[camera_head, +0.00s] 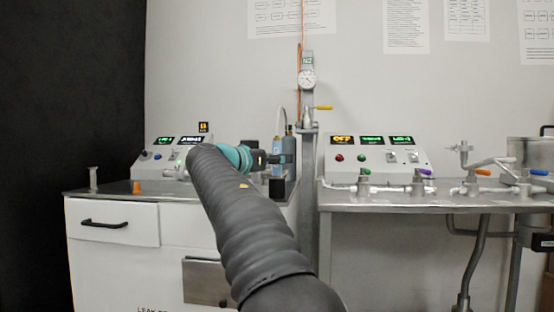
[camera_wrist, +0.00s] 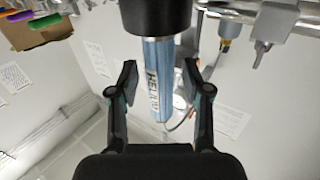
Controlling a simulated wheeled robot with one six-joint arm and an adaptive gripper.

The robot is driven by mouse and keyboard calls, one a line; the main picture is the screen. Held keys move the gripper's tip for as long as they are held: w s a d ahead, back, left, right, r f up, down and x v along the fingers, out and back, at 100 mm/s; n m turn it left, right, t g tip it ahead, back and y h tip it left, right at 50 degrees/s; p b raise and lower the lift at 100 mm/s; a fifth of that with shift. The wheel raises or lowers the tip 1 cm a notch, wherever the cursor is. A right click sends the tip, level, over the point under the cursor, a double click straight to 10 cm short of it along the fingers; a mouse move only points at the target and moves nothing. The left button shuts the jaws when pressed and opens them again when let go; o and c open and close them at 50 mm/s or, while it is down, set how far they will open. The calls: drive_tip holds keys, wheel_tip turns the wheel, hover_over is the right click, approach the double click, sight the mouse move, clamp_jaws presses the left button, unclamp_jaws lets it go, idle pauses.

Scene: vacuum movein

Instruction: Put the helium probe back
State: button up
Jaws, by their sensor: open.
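The helium probe (camera_wrist: 160,85) is a blue cylinder with lettering on its side, part of which reads like "HELIUM". In the wrist view one end of it is inside a black round holder (camera_wrist: 157,16). In the head view the probe (camera_head: 276,146) looks upright above the black holder (camera_head: 277,187), at the right end of the left bench. My gripper (camera_head: 283,160) is at the probe, and in the wrist view my gripper (camera_wrist: 163,84) has its two fingers spread, one on each side of the probe, with gaps visible. My arm hides part of the bench.
The left bench (camera_head: 110,190) carries a control panel (camera_head: 157,158) and a small orange cone (camera_head: 137,187). A grey post with a gauge (camera_head: 307,79) stands just right of the probe. The right bench (camera_head: 440,200) holds another panel (camera_head: 372,155) and valves with coloured handles.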

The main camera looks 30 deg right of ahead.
drive_tip(key=v, duration=1.2)
drive_tip(key=shift+b, duration=0.4)
drive_tip(key=shift+f, duration=0.15)
drive_tip(key=s+d+f+n+y, duration=0.1)
drive_tip(key=s+f+n+y, duration=0.35)
drive_tip(key=s+f, duration=0.4)
drive_tip(key=s+f+n+y, duration=0.4)
drive_tip(key=s+f+n, duration=0.15)
drive_tip(key=f, duration=0.55)
drive_tip(key=s+a+f+n+y, duration=0.1)
drive_tip(key=s+a+f+y, duration=0.3)
drive_tip(key=s+f, duration=0.5)
drive_tip(key=s+a+f+n+g+y, duration=0.1)
drive_tip(key=s+a+f+y, duration=0.3)
drive_tip(key=s+f, duration=0.6)
wheel_tip(320, 180, down, 3)
drive_tip(key=shift+a+f+n, duration=0.2)
drive_tip(key=shift+a+n, duration=0.45)
drive_tip(key=shift+n, duration=0.15)
